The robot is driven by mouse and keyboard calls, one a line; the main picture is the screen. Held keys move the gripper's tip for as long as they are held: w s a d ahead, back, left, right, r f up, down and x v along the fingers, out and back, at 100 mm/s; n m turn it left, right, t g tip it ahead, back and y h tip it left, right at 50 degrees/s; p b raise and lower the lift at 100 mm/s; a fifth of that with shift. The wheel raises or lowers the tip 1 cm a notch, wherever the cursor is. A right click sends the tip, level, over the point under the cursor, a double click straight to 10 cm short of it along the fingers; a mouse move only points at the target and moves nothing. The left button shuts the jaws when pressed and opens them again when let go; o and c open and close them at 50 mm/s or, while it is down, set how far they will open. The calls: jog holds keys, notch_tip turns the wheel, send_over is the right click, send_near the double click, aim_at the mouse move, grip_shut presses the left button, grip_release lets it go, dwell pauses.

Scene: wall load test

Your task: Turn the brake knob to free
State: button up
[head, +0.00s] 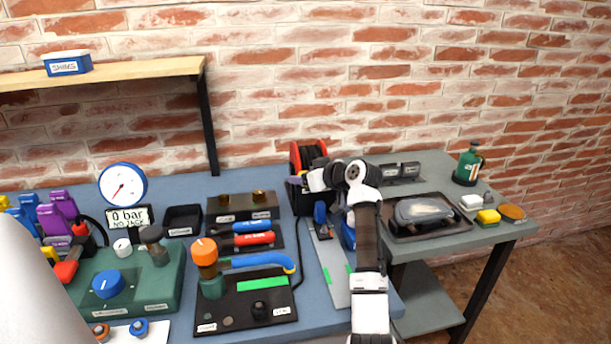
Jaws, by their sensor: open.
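I cannot read any label that marks the brake knob. A blue knob (108,285) with a white pointer mark sits on the green panel box (150,292) at the lower left. A red and black reel (296,155) stands at the back of the blue table, and my arm's end partly covers its front. My gripper (318,182) is at the reel's front right, small and partly hidden by its own wrist. Its jaws are open, and I see nothing held. I cannot tell whether it touches anything on the reel.
A pressure gauge (122,184) and a display reading 0 bar, NO JACK (129,218) stand at the left. A dark tray (434,229) and a green can (468,164) are on the right table.

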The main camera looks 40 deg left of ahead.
jog(key=b+v, duration=0.2)
jog(key=v, duration=1.1)
jog(key=shift+d+b, duration=0.4)
jog(key=shift+r, duration=0.1)
